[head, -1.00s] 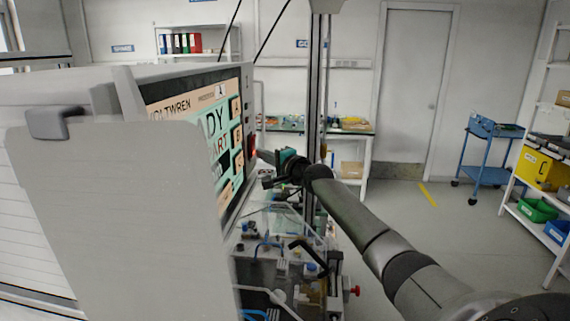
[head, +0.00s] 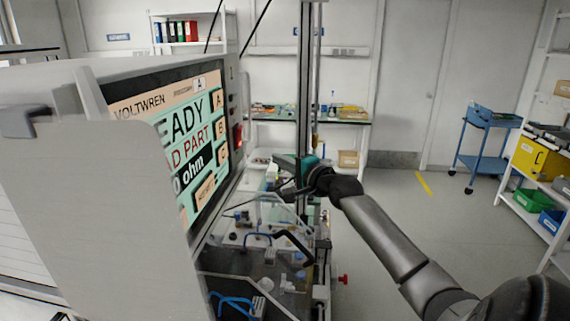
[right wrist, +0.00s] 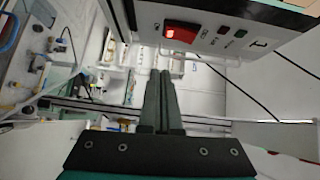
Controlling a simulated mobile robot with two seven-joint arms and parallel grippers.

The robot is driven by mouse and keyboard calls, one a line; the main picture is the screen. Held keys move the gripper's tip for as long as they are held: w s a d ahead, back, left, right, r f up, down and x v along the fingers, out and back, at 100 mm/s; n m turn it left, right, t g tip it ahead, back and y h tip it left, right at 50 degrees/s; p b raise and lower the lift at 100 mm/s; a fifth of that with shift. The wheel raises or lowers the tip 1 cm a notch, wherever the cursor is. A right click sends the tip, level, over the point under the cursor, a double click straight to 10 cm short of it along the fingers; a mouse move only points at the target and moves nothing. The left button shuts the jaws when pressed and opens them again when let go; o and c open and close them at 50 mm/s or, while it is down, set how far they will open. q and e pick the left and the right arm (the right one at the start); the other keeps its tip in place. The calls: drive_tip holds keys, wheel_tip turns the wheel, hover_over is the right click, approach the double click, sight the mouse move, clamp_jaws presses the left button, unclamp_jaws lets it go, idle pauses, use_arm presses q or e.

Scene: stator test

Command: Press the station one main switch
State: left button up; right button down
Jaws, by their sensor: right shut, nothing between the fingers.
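The station's main switch is a red rocker, bright as if lit, on the grey end panel of the tester (head: 120,75). The switch (right wrist: 182,31) shows near the top of the right wrist view, and its red edge (head: 238,136) shows beside the screen in the head view. The tester's screen (head: 180,135) is on and reads "READY", with "ohm" lower down. My right gripper (head: 281,178) is shut and empty, to the right of the switch and lower, apart from it. Its fingers (right wrist: 160,75) point past the switch in the right wrist view. My left gripper is out of view.
Below my right gripper is a fixture with clear panels (head: 275,212), blue cables and a red knob (head: 343,279). A dark vertical post (head: 305,70) stands close by my gripper. A blue cart (head: 485,150) and shelves stand at the right, with open floor between.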

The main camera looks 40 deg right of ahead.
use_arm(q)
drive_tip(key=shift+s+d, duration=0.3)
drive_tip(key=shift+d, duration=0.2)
use_arm(e)
drive_tip(key=shift+s, duration=0.9)
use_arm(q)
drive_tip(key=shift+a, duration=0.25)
use_arm(e)
drive_tip(key=shift+f, duration=0.1)
